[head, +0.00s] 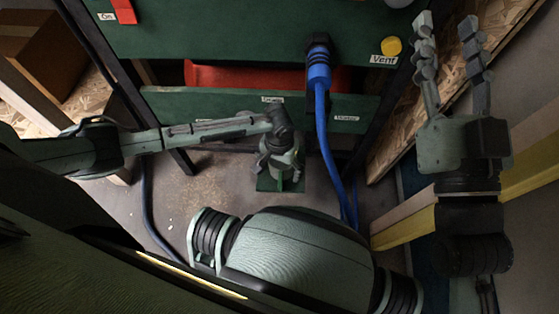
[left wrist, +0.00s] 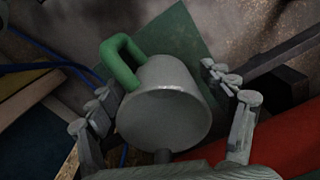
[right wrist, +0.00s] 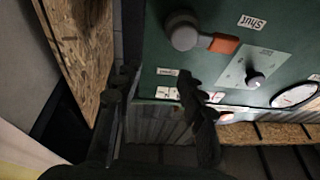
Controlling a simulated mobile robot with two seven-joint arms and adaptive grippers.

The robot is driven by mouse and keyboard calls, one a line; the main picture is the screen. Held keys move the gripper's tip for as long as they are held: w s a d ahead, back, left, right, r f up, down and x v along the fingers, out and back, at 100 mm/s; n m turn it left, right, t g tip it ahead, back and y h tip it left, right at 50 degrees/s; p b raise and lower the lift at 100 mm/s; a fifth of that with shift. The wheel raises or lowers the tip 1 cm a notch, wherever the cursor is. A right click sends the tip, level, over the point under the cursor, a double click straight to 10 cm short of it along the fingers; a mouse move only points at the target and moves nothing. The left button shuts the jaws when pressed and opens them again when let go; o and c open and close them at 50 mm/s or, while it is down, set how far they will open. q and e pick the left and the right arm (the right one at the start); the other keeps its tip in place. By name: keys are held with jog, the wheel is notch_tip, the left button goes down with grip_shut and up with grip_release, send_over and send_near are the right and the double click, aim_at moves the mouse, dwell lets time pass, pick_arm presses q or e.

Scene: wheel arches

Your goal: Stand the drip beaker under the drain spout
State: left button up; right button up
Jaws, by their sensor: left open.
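The drip beaker is a pale grey cup with a green handle (left wrist: 122,62). In the left wrist view its wide rim (left wrist: 165,92) faces the camera, over a green square plate (left wrist: 185,38). The plate also shows in the head view (head: 268,184), where the beaker is mostly hidden by my gripper. My left gripper (left wrist: 158,82) is open, with its fingers on either side of the beaker; I cannot tell whether they touch it. It also shows in the head view (head: 280,160). My right gripper (head: 452,45) is open and empty at the right. I cannot clearly make out the drain spout.
A green panel (head: 215,38) with a yellow knob (head: 391,46) marked Vent stands ahead. A blue hose (head: 325,140) hangs from it to the floor, right of the left gripper. A red body (head: 225,76) lies behind the lower green rail. Wooden boards (head: 415,120) border the right.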

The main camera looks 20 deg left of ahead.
pick_arm(q)
notch_tip(320, 180, up, 6)
jog(key=shift+f+p, duration=0.15)
jog(key=shift+p, duration=0.8)
notch_tip(320, 180, up, 6)
jog(key=p, duration=0.1)
pick_arm(e)
jog(key=d+f+g+h, duration=0.2)
jog(key=d+f+g, duration=0.2)
jog(key=f, duration=0.4)
jog(key=d+f+g+h, duration=0.3)
jog(key=d+f+g, duration=0.1)
jog(key=f, duration=0.4)
pick_arm(q)
jog(key=shift+d, duration=0.1)
pick_arm(e)
jog(key=shift+f, duration=0.1)
